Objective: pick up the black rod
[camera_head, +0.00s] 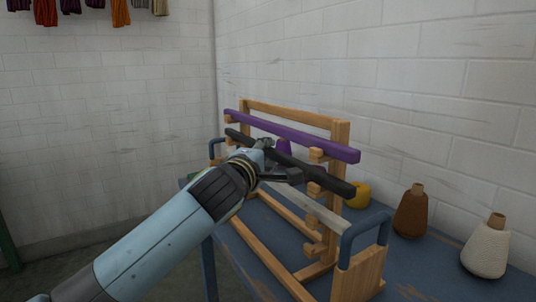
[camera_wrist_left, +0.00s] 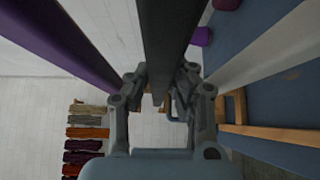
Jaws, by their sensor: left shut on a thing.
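The black rod (camera_head: 328,179) runs slantwise across the front of a wooden rack (camera_head: 341,133) in the head view. My left gripper (camera_head: 276,164) is shut on the rod, left of its middle. In the left wrist view the black rod (camera_wrist_left: 168,45) passes between the two fingers of the left gripper (camera_wrist_left: 163,88). Whether the rod still touches the rack's pegs is hard to tell. My right gripper does not show.
A pale rod (camera_head: 307,207) sits lower on the rack. The blue table (camera_head: 400,262) carries a brown yarn cone (camera_head: 411,212), a white cone (camera_head: 485,248) and a yellow one (camera_head: 358,195). A blue handle (camera_head: 366,234) stands at the near right. Skeins (camera_head: 120,12) hang at the back left.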

